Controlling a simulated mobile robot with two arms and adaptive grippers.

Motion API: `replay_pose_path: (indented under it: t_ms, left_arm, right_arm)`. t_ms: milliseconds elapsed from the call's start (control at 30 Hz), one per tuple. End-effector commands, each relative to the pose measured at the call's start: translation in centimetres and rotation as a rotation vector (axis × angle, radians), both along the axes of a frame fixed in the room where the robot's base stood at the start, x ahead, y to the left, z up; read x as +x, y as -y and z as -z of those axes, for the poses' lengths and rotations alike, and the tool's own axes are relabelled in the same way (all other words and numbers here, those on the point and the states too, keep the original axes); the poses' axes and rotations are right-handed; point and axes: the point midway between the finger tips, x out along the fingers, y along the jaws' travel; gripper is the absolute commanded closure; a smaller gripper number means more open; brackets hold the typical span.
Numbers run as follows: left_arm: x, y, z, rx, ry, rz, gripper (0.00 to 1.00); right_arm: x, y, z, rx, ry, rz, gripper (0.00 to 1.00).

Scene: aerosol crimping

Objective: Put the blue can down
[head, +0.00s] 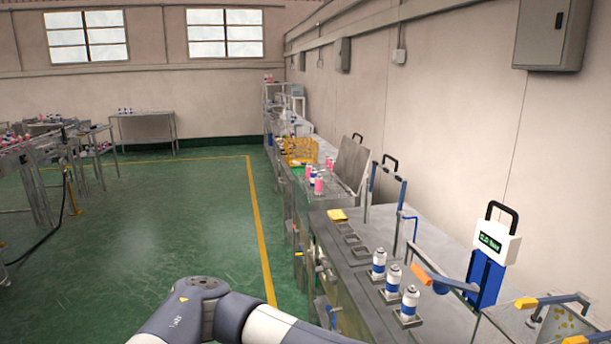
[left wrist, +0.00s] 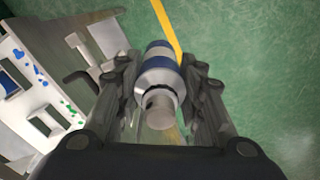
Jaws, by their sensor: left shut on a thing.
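In the left wrist view my left gripper (left wrist: 162,82) is shut on the blue can (left wrist: 159,53), which has a blue band, a silvery shoulder and a narrower neck facing the camera. One finger is on each side of it. The can is held over the green floor, beside the bench edge. In the head view only links of my arm show at the bottom; the held can and the left gripper are out of sight there. My right gripper is in neither view.
Blue-and-white cans (head: 394,278) stand in a row on the metal bench (head: 349,275), with empty square holders behind them. A blue device with a display (head: 489,262) stands to the right. Pink cans (head: 318,186) and a yellow crate (head: 300,150) are farther back. Green floor (head: 150,230) is open at left.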

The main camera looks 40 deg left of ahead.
Motion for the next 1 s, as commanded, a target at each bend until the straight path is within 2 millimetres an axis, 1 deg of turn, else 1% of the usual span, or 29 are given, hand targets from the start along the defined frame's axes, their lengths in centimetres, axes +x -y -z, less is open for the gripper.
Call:
replay_pose_path:
  t_ms: [33, 100, 367, 500, 700, 833, 967, 1000]
  left_arm:
    - [-0.7, -0.9, 1.2, 0.001, -0.004, 0.061, 0.92]
    - [-1.4, -1.9, 2.6, 0.001, -0.003, 0.149, 0.92]
    - [-3.5, -4.7, 6.9, 0.000, -0.002, 0.419, 0.92]
    - [-3.4, -3.9, 7.0, -0.009, 0.007, 0.450, 0.92]
    - [-3.4, -3.5, 6.9, -0.013, 0.011, 0.458, 0.92]
    - [-3.4, -3.8, 6.9, -0.011, 0.008, 0.447, 0.92]
    - [-3.5, -4.5, 7.0, -0.005, -0.001, 0.430, 0.92]
    - [-3.5, -4.7, 7.6, -0.002, -0.002, 0.427, 0.92]
  right_arm:
    - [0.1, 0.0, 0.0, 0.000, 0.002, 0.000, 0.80]
    - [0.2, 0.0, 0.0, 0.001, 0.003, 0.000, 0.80]
    - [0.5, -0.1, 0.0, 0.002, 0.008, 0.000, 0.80]
    - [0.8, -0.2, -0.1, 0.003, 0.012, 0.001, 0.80]
    - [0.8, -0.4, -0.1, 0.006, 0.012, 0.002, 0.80]
    - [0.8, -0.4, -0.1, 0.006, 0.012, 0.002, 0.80]
    - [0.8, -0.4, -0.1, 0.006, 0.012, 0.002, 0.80]
    - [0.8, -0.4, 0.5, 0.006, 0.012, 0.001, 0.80]
